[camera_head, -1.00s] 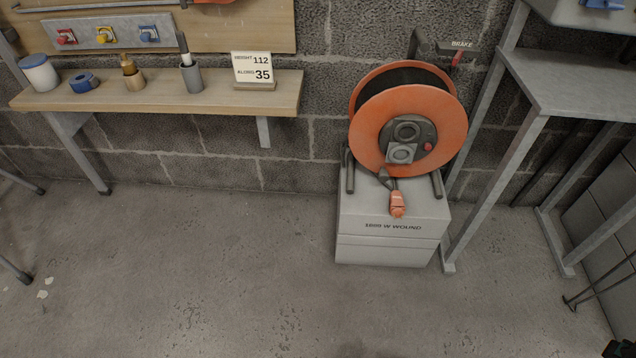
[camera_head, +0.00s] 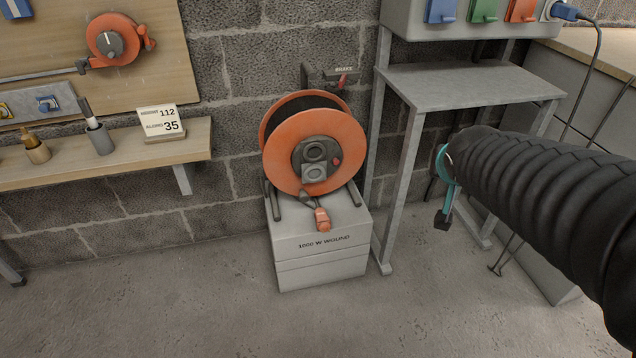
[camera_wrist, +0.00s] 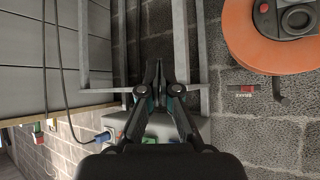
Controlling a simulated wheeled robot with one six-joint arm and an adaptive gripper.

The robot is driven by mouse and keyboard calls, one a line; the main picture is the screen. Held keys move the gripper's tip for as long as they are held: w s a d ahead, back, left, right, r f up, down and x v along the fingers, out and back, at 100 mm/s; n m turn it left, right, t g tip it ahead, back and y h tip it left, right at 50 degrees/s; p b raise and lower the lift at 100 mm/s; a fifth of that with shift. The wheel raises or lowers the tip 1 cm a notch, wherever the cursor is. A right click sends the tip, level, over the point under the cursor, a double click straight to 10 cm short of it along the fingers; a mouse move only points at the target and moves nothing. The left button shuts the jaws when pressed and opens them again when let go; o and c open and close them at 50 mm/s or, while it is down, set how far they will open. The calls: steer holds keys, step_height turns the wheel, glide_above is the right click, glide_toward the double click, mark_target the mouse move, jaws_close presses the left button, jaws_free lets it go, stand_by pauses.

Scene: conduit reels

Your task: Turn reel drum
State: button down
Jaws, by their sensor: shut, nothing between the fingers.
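The reel drum (camera_head: 287,161) is orange with dark cable wound between its flanges. It stands upright on a grey box (camera_head: 323,262) marked "1600 W WOUND". Its dark hub (camera_head: 315,165) carries sockets and a small red button. An orange plug (camera_head: 323,220) hangs at the front below the drum. A brake with a red lever (camera_head: 343,80) is on the wall behind. In the wrist view the drum (camera_wrist: 262,45) is at upper right, cut off by the frame edge. My gripper (camera_wrist: 158,68) is shut and empty, apart from the drum. My arm comes in from the right in the head view.
A grey metal stand (camera_head: 470,84) is right of the reel, under a socket box (camera_head: 465,18) with coloured covers. A wooden shelf (camera_head: 195,143) with a "112 / 35" sign (camera_head: 161,122) is at left. The floor (camera_head: 180,310) in front is clear.

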steer(key=w+a+f+t+y, duration=0.2)
steer(key=w+f+y, duration=0.15)
steer(key=w, duration=0.55)
steer(key=w+a+f+t+y, duration=0.15)
steer(key=w+f, duration=0.25)
steer(key=w, duration=0.5)
steer(key=s+a+f+g+y, duration=0.1)
steer(key=a+f+g+y, duration=0.25)
steer(key=f+y, duration=0.35)
steer(key=s+a+f+g+y, duration=0.15)
steer(key=a+f+y, duration=0.35)
steer(key=f, duration=0.5)
steer(key=shift+m+g, duration=0.4)
steer(key=shift+g, duration=0.05)
steer(key=x, duration=0.7)
steer(key=s+x, duration=0.1)
steer(key=x, duration=0.3)
steer(key=shift+a+b, duration=0.35)
steer(key=shift+a, duration=0.05)
steer(key=shift+s+a+f, duration=0.2)
steer(key=shift+s+a, duration=0.1)
steer(key=shift+a, duration=0.45)
